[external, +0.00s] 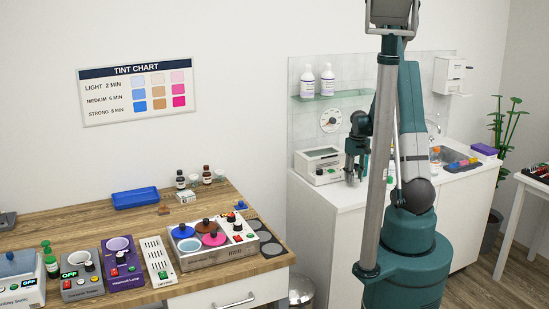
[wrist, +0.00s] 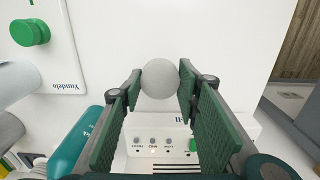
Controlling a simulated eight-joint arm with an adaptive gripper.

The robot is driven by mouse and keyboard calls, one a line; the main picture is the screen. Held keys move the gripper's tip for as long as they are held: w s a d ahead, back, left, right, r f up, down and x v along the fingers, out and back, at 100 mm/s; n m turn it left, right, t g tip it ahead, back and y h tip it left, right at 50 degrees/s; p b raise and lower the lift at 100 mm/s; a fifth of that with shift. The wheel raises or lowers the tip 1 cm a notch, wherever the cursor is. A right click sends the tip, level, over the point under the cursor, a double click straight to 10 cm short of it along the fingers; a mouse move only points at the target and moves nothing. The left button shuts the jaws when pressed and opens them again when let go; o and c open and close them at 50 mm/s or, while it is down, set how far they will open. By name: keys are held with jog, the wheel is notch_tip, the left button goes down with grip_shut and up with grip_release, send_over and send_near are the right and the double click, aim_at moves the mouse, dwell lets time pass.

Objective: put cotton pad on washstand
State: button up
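The cotton pad (wrist: 160,79) is a round, pale grey-white disc in the wrist view. It sits between my fingertips, and its left and right edges appear to touch them. My gripper (wrist: 161,88) has green ridged fingers and appears shut on the pad by its edges. In the external view my gripper (external: 355,177) points down over the left part of the washstand (external: 338,194), a white cabinet with a sink at its right. I cannot make out the pad there. The white washstand top (wrist: 235,40) shows behind the pad in the wrist view.
A white appliance (external: 319,165) stands on the washstand's left end beside my gripper. A glass shelf (external: 333,95) with two bottles hangs above. Small items crowd the sink side. The wooden table (external: 85,235) at left holds a blue tray (external: 135,198) and several devices.

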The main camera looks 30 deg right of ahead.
jog(key=shift+f, duration=0.5)
jog(key=shift+f, duration=0.1)
jog(key=o, duration=0.6)
jog(key=shift+r+p, duration=0.35)
jog(key=shift+r, duration=5.8)
jog(key=shift+r, duration=0.1)
